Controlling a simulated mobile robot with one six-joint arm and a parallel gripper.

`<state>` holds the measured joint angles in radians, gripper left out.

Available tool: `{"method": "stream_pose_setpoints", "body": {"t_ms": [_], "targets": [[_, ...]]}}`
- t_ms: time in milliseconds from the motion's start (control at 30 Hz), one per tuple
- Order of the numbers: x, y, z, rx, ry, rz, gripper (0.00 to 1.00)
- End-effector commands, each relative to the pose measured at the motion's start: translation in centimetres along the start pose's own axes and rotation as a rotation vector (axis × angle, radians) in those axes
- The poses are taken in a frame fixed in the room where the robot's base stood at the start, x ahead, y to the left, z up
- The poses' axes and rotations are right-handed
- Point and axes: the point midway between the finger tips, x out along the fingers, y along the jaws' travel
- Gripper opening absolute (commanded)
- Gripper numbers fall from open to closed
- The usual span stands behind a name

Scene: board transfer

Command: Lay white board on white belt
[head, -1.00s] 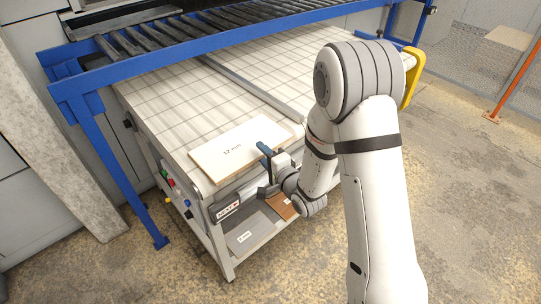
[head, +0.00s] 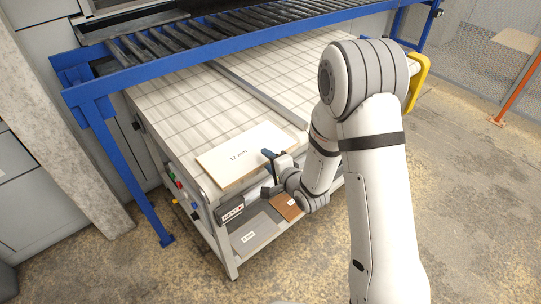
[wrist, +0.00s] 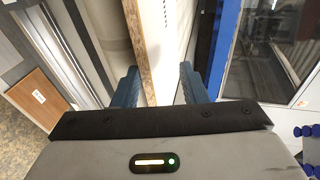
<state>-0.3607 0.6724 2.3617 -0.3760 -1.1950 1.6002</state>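The white board (head: 228,169), labelled "12 mm", lies flat on the front end of the white belt (head: 180,103), close to its front edge. My gripper (head: 269,158) is at the board's near right edge in the head view. In the wrist view, the two blue fingers of my gripper (wrist: 158,84) stand apart, one on each side of the board's tan edge (wrist: 150,68). A gap shows between the right finger and that edge. The left finger is close to the edge; I cannot tell whether it touches.
A blue-framed roller conveyor (head: 200,37) crosses over the belt's far part. A lower shelf holds a grey board (head: 252,234) and a brown board (head: 287,207). A yellow guard (head: 418,82) stands at the belt's right side. Floor is open at the right.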

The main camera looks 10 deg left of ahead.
Motion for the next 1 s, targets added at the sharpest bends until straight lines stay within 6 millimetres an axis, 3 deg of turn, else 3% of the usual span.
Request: {"method": "stream_pose_setpoints", "body": {"t_ms": [1000], "targets": [[-0.64, -0.72, 0.05, -0.001, -0.005, 0.349, 0.38]]}}
